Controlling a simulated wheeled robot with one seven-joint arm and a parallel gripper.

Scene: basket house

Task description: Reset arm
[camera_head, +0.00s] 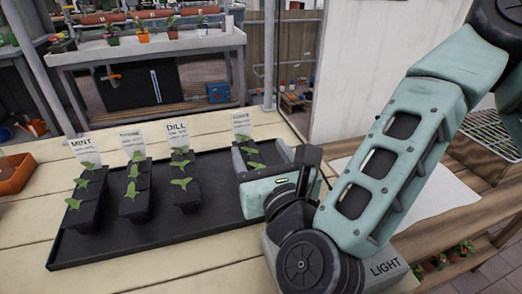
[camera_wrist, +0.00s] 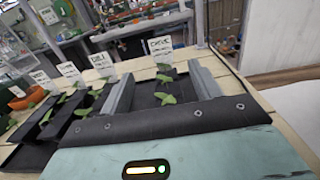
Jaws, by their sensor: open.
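My gripper (camera_head: 264,158) is over the right end of the black tray (camera_head: 215,220), with my arm coming in from the upper right. In the wrist view its two grey fingers (camera_wrist: 162,88) stand wide apart. Nothing is visibly clamped between the fingers. In the head view the gripper hides part of that row; whether a finger touches a pot cannot be told.
A grey box marked LIGHT (camera_head: 388,269) is close beside my arm. A terracotta container (camera_head: 15,173) is at far left.

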